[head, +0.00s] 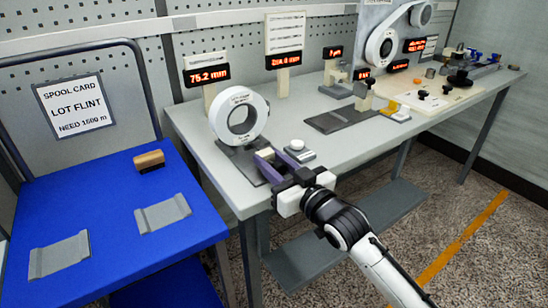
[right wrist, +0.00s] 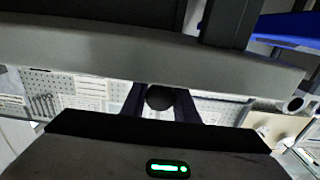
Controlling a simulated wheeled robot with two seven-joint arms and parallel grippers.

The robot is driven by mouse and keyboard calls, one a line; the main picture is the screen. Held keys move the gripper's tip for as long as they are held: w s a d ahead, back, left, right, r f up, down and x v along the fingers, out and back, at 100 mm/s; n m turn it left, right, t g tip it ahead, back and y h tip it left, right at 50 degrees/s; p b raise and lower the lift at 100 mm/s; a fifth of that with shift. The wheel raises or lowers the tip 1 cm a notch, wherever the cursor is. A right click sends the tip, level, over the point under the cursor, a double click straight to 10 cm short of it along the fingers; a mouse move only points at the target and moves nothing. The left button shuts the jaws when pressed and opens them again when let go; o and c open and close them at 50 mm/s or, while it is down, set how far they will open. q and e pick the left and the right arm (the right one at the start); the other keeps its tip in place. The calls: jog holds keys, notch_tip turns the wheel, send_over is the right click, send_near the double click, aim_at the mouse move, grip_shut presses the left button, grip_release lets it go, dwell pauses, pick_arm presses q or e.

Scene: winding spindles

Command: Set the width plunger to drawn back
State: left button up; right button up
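My right gripper (head: 275,163) is at the front edge of the grey bench, near the spool stand with the 75.2 mm display. Its two purple fingers are apart and point in over the edge. In the right wrist view a dark round knob (right wrist: 160,97), which looks like the width plunger's, fills the gap between the fingers. I cannot tell whether they touch it. My left gripper is not in view.
A white spool (head: 221,113) stands upright on a dark base just behind my right gripper. A dark mat (head: 340,118) lies further right. A blue table (head: 100,200) stands at left.

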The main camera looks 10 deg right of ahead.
jog(key=o, duration=0.3)
jog(key=shift+s, duration=0.1)
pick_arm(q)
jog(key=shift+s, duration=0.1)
pick_arm(e)
jog(key=shift+s+d, duration=0.1)
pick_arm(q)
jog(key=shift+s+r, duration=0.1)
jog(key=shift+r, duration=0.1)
pick_arm(e)
jog(key=v, duration=1)
jog(key=shift+f, duration=0.1)
pick_arm(q)
jog(key=p, duration=0.1)
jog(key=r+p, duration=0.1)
jog(key=p, duration=0.1)
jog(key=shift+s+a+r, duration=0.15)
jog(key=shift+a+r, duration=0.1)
pick_arm(e)
jog(key=s+f+m+g+h, duration=0.2)
jog(key=s+f+g, duration=0.6)
jog(key=s+f, duration=1.6)
notch_tip(320, 180, down, 5)
jog(key=shift+s+r+h, duration=0.15)
jog(key=shift+s+h, duration=0.1)
jog(key=shift+h, duration=0.85)
